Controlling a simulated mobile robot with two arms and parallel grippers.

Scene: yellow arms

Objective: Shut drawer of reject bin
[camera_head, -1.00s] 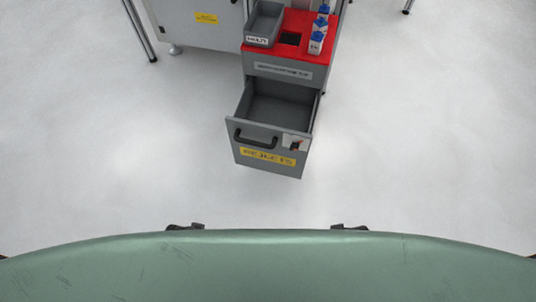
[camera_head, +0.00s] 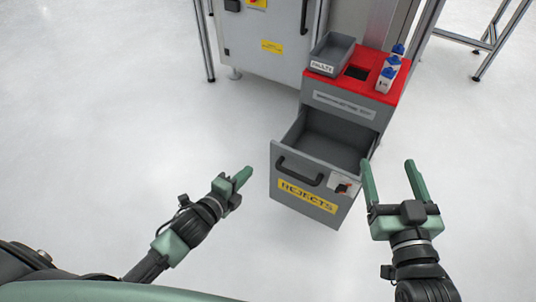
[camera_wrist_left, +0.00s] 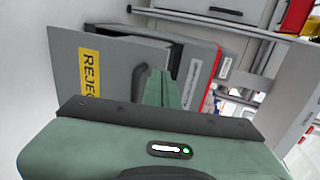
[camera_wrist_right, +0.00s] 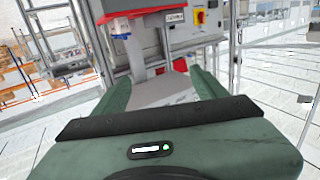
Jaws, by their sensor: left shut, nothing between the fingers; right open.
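The reject bin is a grey cabinet with a red top (camera_head: 366,66). Its grey drawer (camera_head: 311,205) is pulled well out and looks empty inside. The drawer front has a black handle (camera_head: 300,171) and a yellow REJECTS label. My left gripper (camera_head: 246,173) is shut and empty, just left of the drawer front and apart from it. In the left wrist view the drawer front (camera_wrist_left: 112,108) and its handle appear beyond the fingers. My right gripper (camera_head: 390,166) is open and empty, to the right of the drawer. In the right wrist view its fingers are spread with the red-topped cabinet beyond.
A small grey tray (camera_head: 331,50) and several blue-and-white bottles (camera_head: 387,77) stand on the red top. A grey machine cabinet (camera_head: 262,30) stands behind to the left. Metal frame legs (camera_head: 486,62) stand at the back right. The floor around the drawer is clear.

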